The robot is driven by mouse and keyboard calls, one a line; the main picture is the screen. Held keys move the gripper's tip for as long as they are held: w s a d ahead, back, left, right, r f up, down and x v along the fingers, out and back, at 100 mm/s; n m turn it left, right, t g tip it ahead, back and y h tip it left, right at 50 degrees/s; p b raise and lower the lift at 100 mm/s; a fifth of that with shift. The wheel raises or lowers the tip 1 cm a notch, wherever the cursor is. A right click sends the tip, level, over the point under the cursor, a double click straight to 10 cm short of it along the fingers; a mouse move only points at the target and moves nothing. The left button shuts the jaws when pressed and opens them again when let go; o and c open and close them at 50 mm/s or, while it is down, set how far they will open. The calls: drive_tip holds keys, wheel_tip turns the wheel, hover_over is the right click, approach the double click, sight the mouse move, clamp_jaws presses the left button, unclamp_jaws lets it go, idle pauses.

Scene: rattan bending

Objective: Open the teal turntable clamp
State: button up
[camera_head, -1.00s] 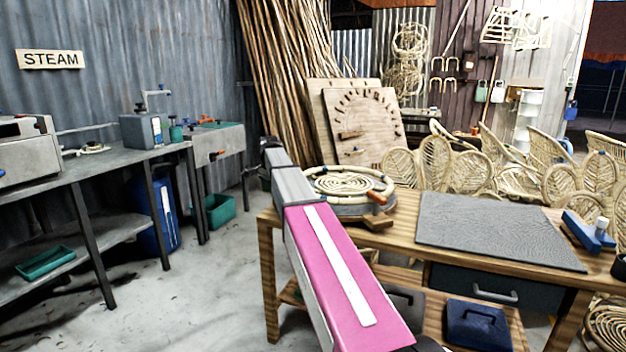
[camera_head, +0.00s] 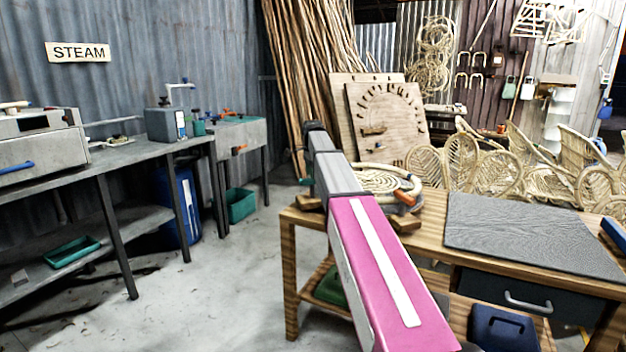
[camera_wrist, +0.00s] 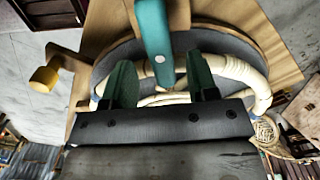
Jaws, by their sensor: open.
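The teal clamp (camera_wrist: 154,42) shows in the wrist view as a flat bar with a pale pivot dot near its lower end. It lies over the round grey turntable (camera_wrist: 215,42), which carries a pale rattan coil (camera_wrist: 238,70). My gripper (camera_wrist: 160,64) is open, its two dark green fingers on either side of the clamp's lower end in the picture. Whether they touch it I cannot tell. In the head view the turntable's rattan coil (camera_head: 385,181) sits on the wooden bench (camera_head: 435,212), partly behind my arm.
A knob on a wooden arm (camera_wrist: 43,78) sticks out left of the turntable in the wrist view. A grey mat (camera_head: 530,235) covers the bench's right part. Rattan chair frames (camera_head: 480,165) stand behind. Open floor lies between the bench and the steam table (camera_head: 125,155).

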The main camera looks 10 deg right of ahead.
sight(313, 188)
drive_tip(key=shift+f, duration=1.35)
drive_tip(key=c, duration=0.9)
